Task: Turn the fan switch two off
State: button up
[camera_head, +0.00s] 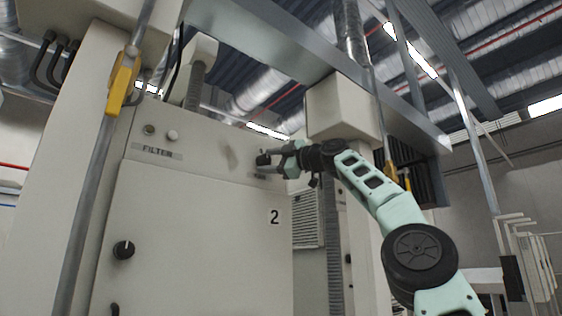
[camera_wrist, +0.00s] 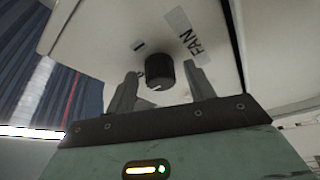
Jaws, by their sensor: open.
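The fan switch is a round black knob (camera_wrist: 159,74) on a pale panel, beside a FAN label (camera_wrist: 190,42) in the wrist view. A small white mark shows at the knob's lower edge, and an "I" is printed above left of it. Another mark by the left finger is partly hidden. My gripper (camera_wrist: 162,76) is open, with one finger on each side of the knob; I cannot tell whether they touch it. In the head view the dark knob (camera_head: 262,159) sits at the fingertips of my gripper (camera_head: 271,160), on the cabinet's upper right.
The cabinet (camera_head: 190,225) bears a number 2, a FILTER label (camera_head: 157,152) with a white button (camera_head: 172,135), and another black knob (camera_head: 123,250). A grey pole with a yellow handle (camera_head: 121,82) stands in front at left. A metal beam (camera_head: 300,50) runs overhead.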

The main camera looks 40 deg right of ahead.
jog(key=b+v, duration=0.8)
jog(key=v, duration=0.9)
jog(key=shift+s, duration=0.2)
jog(key=shift+f, duration=0.1)
